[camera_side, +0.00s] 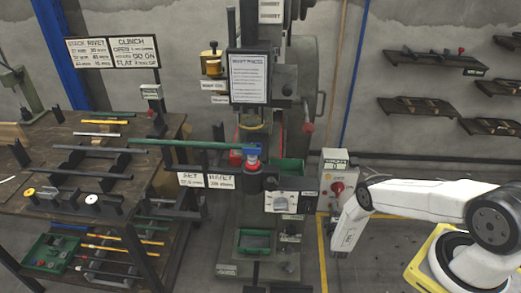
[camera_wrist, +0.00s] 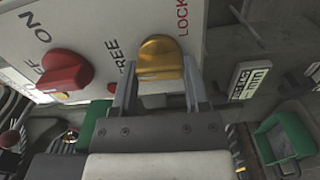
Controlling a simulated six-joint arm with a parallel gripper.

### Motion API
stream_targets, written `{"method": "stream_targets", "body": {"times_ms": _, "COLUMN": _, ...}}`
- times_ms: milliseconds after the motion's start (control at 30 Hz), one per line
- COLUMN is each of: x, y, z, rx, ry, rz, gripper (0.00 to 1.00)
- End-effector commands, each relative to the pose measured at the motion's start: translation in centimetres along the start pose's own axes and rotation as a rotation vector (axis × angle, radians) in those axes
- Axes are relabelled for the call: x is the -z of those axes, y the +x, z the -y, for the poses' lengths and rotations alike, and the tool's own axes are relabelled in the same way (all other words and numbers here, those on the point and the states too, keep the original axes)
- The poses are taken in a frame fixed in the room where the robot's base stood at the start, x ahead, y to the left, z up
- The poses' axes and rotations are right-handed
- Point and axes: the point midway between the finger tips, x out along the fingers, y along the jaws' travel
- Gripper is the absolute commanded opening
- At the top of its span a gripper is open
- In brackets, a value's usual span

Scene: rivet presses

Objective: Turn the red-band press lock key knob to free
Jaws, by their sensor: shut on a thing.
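The yellow key knob (camera_wrist: 160,58) sits on a pale panel in the wrist view. The word FREE is printed to its left and a word beginning LOCK to its upper right. My gripper (camera_wrist: 160,82) is shut on this knob, one finger on each side. A short pale mark shows low on the knob; which word it points to is unclear. In the side view, my white wrist hangs in front of a switch box (camera_side: 327,168), and my fingertips and the yellow knob are hidden.
A red knob (camera_wrist: 64,70) with ON and OFF lettering sits close left of my fingers. Green bins (camera_wrist: 285,138) lie below the panel. The rivet press (camera_side: 250,125) stands left of my arm, beside a crowded bench (camera_side: 160,130).

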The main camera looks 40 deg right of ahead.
Motion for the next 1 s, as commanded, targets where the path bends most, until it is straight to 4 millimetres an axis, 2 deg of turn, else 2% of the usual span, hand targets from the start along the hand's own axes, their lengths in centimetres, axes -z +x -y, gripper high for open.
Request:
{"method": "stream_targets", "body": {"times_ms": 600, "x": -0.21, "y": -0.08, "z": 0.11, "rx": 0.003, "ry": -0.061, "rz": 0.006, "gripper": 0.0}}
{"method": "stream_targets", "body": {"times_ms": 633, "x": -0.21, "y": -0.09, "z": 0.11, "rx": 0.003, "ry": -0.061, "rz": 0.006, "gripper": 0.65}}
{"method": "stream_targets", "body": {"times_ms": 700, "x": -0.19, "y": -0.08, "z": 0.1, "rx": 0.002, "ry": -0.06, "rz": 0.005, "gripper": 0.87}}
{"method": "stream_targets", "body": {"times_ms": 733, "x": -0.18, "y": -0.07, "z": 0.09, "rx": 0.002, "ry": -0.06, "rz": 0.005, "gripper": 0.94}}
{"method": "stream_targets", "body": {"times_ms": 1000, "x": -0.08, "y": -0.03, "z": 0.04, "rx": 0.0, "ry": -0.058, "rz": 0.002, "gripper": 0.94}}
